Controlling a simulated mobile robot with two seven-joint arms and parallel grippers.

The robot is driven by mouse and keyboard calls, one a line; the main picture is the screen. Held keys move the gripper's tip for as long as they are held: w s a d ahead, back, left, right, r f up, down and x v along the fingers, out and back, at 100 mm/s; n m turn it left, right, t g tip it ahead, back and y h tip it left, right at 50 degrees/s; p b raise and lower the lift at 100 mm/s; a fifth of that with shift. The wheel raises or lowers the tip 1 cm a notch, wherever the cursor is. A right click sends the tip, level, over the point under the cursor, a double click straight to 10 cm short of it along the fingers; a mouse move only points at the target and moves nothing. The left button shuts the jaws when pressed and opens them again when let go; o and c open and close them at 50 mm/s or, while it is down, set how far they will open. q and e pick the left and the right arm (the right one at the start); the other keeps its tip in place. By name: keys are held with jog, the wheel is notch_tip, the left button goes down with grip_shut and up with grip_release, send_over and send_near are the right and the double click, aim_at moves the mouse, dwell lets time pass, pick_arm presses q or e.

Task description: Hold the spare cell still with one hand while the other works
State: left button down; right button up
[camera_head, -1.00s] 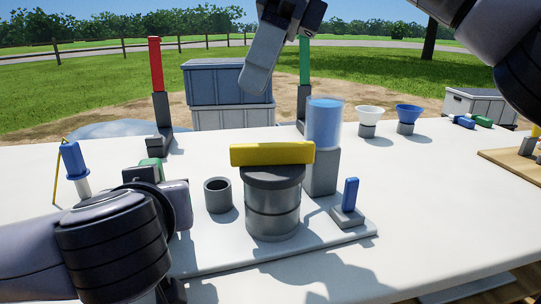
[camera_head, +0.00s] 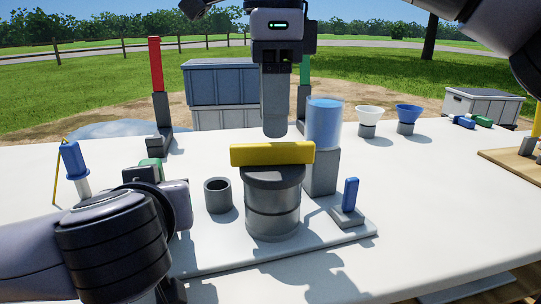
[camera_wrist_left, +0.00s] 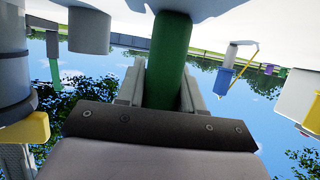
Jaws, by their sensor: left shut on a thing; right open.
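The green cylinder (camera_wrist_left: 168,62), which I take as the spare cell, stands between my left gripper's fingers (camera_wrist_left: 160,85) in the left wrist view. My left gripper is shut on it. In the head view only a bit of green (camera_head: 152,164) shows behind my left wrist, and the left fingers are hidden. My right gripper (camera_head: 274,128) points down above the yellow bar (camera_head: 272,153) with a small gap. It is open and empty, its fingers seen edge-on. The yellow bar lies across the dark top of a grey cylinder (camera_head: 273,212); it also shows in the left wrist view (camera_wrist_left: 28,130).
A grey cup (camera_head: 218,196) stands left of the grey cylinder. A clear blue cylinder on a grey block (camera_head: 320,172) is close behind right, with a blue lever (camera_head: 350,193) in front. Red (camera_head: 155,65) and green (camera_head: 304,62) posts rise behind. The table's right front is clear.

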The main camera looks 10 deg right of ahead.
aim_at(273, 143)
jog(key=shift+f, duration=2.1)
grip_shut()
